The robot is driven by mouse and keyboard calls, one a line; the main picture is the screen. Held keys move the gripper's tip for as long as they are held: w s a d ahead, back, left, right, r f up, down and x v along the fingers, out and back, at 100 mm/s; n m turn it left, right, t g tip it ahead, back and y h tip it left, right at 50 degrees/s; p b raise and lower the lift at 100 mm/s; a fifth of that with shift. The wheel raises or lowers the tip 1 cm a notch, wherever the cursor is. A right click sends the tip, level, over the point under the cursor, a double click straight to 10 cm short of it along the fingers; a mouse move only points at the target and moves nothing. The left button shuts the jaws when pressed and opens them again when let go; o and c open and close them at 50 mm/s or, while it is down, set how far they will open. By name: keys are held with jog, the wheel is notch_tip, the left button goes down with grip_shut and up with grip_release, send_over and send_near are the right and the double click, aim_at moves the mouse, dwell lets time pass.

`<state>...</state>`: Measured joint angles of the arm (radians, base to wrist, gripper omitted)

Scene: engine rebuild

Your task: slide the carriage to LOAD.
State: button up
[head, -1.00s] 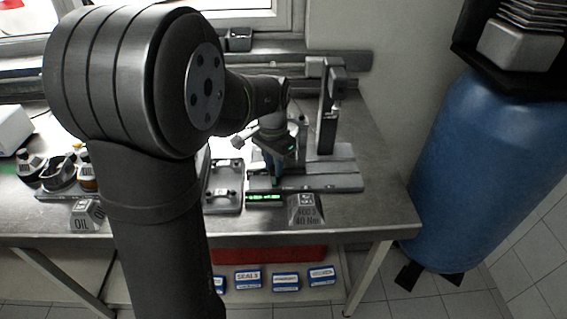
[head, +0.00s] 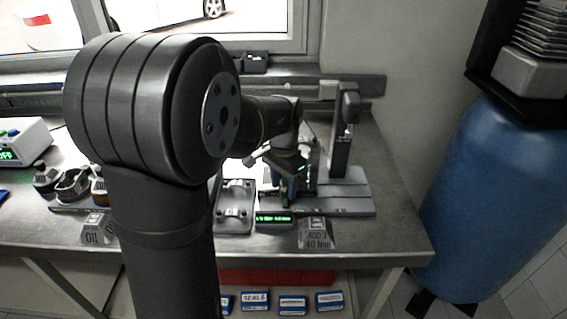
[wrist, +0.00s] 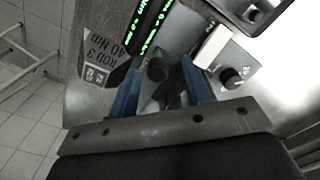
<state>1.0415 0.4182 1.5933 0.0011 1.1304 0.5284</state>
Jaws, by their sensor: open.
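The press-like fixture stands at the right of the bench in the head view, with a flat grey base (head: 345,198) and an upright dark column (head: 341,140). My gripper (head: 290,200) is low over the left part of this base, pointing down. In the wrist view its two blue fingers (wrist: 160,90) are apart. A dark round knob (wrist: 157,68) shows between the fingertips; I cannot tell whether they touch it. I cannot make out which part is the carriage, and no LOAD mark is readable. My gripper and arm hide part of the base.
A green-lit display (head: 274,218) and a "ROD 3 40 Nm" sign (head: 317,234) stand at the fixture's front. A grey plate with fittings (head: 235,210) lies to its left. In the wrist view, a white block (wrist: 212,46) and a black knob (wrist: 232,78) are close by.

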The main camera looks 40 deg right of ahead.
notch_tip(320, 180, up, 17)
dwell(0.4)
jog(key=shift+f, duration=0.2)
notch_tip(320, 180, down, 17)
jog(key=shift+f, duration=0.15)
dwell(0.7)
